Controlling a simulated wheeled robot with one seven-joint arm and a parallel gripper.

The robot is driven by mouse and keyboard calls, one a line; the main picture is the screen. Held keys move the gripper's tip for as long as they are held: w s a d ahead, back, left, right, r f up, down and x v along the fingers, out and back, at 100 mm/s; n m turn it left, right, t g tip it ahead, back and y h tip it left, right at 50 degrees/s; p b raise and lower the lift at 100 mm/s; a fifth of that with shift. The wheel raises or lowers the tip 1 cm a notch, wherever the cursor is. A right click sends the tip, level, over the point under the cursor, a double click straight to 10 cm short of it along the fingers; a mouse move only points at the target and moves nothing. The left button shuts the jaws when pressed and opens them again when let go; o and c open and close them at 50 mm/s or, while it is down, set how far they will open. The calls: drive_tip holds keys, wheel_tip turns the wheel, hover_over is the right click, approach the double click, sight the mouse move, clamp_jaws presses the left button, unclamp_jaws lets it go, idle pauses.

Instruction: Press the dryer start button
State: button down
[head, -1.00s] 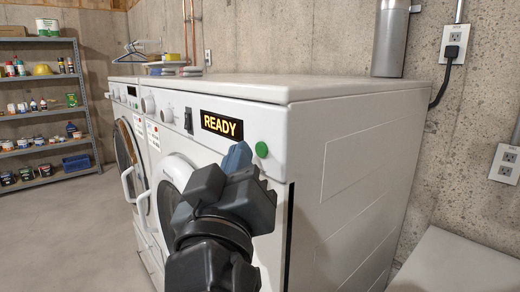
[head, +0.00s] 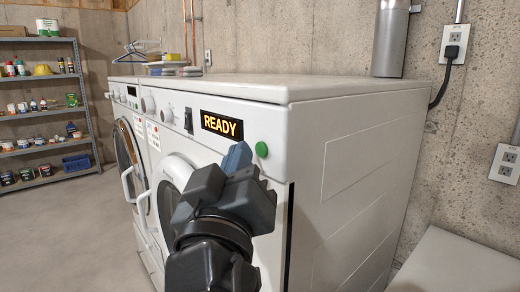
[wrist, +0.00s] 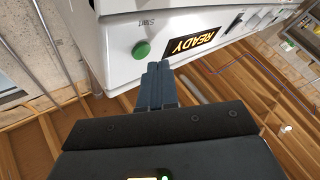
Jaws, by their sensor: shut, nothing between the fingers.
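The dryer (head: 345,140) is the nearer white machine. Its front panel carries a lit display (head: 222,125) reading READY and a round green start button (head: 262,149) to the right of it. In the wrist view the green button (wrist: 141,50) stands beside the word START, and the display (wrist: 195,40) is next to it. My gripper (head: 238,155) is shut and empty, its blue-grey fingertips just left of the button and below the display. In the wrist view the shut fingertips (wrist: 159,68) are near the button, apart from it in the picture.
A second white machine (head: 125,96) stands to the left of the dryer. A shelf (head: 40,140) with several cans and bottles is at the far left. A metal duct (head: 391,40) rises behind the dryer. A pale flat surface (head: 455,265) is at the lower right. Open floor lies at the left.

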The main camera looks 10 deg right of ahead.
drive_tip(key=shift+w+d, duration=0.1)
drive_tip(key=shift+d, duration=0.05)
drive_tip(key=shift+w+d, duration=0.15)
drive_tip(key=shift+d, duration=0.1)
